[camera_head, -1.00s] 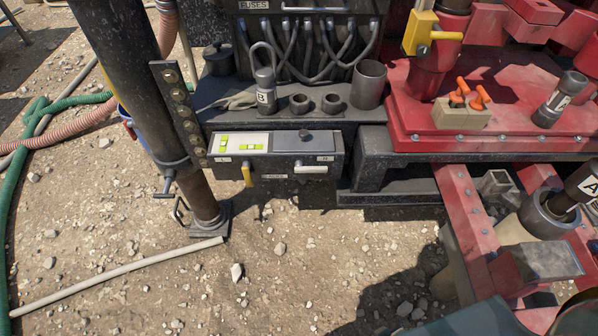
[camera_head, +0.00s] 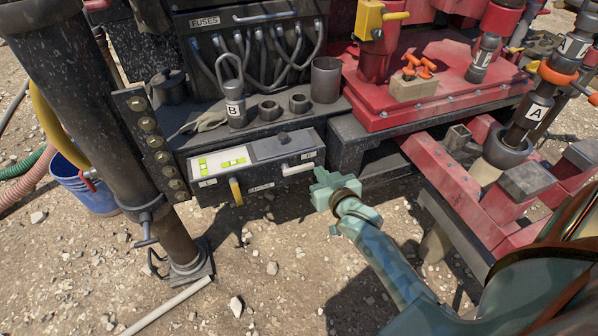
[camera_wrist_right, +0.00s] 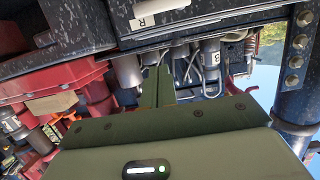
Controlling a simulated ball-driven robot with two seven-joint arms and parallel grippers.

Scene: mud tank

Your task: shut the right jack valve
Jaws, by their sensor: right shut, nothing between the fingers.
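The jack valve box (camera_head: 250,187) is a dark box on the front of the machine. Its right jack valve lever (camera_head: 299,168) is white and lies roughly level across the front, at the end labelled R. The left lever (camera_head: 236,192) is yellow and points down. My right gripper (camera_head: 316,178) is shut and empty, just right of the white lever's end; whether it touches is unclear. In the right wrist view, its closed fingers (camera_wrist_right: 157,88) point toward the box, with the R label (camera_wrist_right: 143,20) above them. My left gripper is not in view.
A black post (camera_head: 90,110) stands left of the box, with a blue bucket (camera_head: 85,185) behind. A canister marked B (camera_head: 235,108) stands on the ledge above. The red frame (camera_head: 465,195) is on the right. Gravel below the box is open, with a pale pipe (camera_head: 165,306).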

